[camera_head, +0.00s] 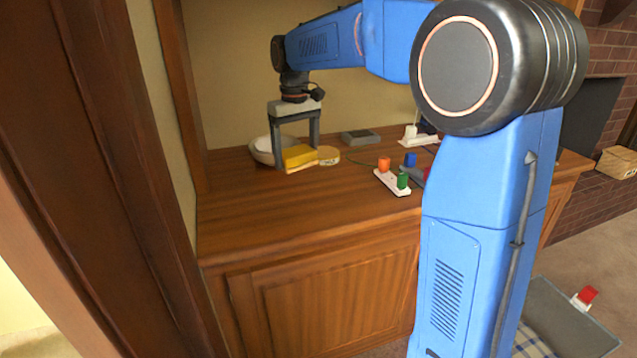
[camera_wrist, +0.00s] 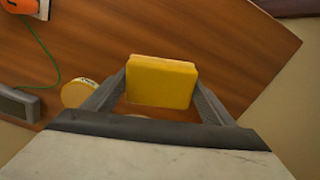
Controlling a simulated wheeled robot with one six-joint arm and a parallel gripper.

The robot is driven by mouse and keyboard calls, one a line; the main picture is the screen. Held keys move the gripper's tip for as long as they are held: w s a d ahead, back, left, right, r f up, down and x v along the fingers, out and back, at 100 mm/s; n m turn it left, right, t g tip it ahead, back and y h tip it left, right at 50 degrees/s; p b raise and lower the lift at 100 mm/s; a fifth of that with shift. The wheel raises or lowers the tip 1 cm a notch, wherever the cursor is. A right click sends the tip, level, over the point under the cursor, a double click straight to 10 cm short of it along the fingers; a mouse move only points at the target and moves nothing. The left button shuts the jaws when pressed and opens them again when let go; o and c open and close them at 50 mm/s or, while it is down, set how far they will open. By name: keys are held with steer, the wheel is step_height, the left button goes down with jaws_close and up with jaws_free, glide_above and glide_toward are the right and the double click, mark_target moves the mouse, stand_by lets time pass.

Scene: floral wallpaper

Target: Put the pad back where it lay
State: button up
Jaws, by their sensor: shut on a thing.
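The yellow pad (camera_head: 299,158) is a flat block with rounded corners. My gripper (camera_head: 296,152) is shut on it, one finger at each side, over the back left part of the wooden counter. In the wrist view the pad (camera_wrist: 161,82) sits between both fingertips (camera_wrist: 161,88), with its broad face towards the camera. It is at or just above the counter; I cannot tell whether it touches. A white bowl (camera_head: 260,152) stands behind and left of the pad, partly hidden by a finger.
A round, pale yellow tin (camera_head: 328,155) lies right beside the pad. A grey box (camera_head: 360,137) stands further back. A white power strip (camera_head: 381,180) with orange and green plugs lies to the right. The counter's front left (camera_head: 270,215) is bare; a wooden upright (camera_head: 178,90) borders it at left.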

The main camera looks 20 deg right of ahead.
mark_target(363, 193)
steer(key=s+d+r+m, duration=0.15)
steer(key=s+d, duration=0.25)
steer(key=d, duration=0.4)
steer(key=s+d+r+m, duration=0.15)
steer(key=s+d, duration=0.25)
steer(key=d, duration=0.4)
steer(key=shift+w+d+f, duration=0.1)
steer(key=shift+d+f, duration=0.1)
steer(key=shift+f, duration=2.55)
steer(key=shift+d+f, duration=0.2)
steer(key=shift+f, duration=2.55)
steer(key=shift+f, duration=0.1)
steer(key=o, duration=1.1)
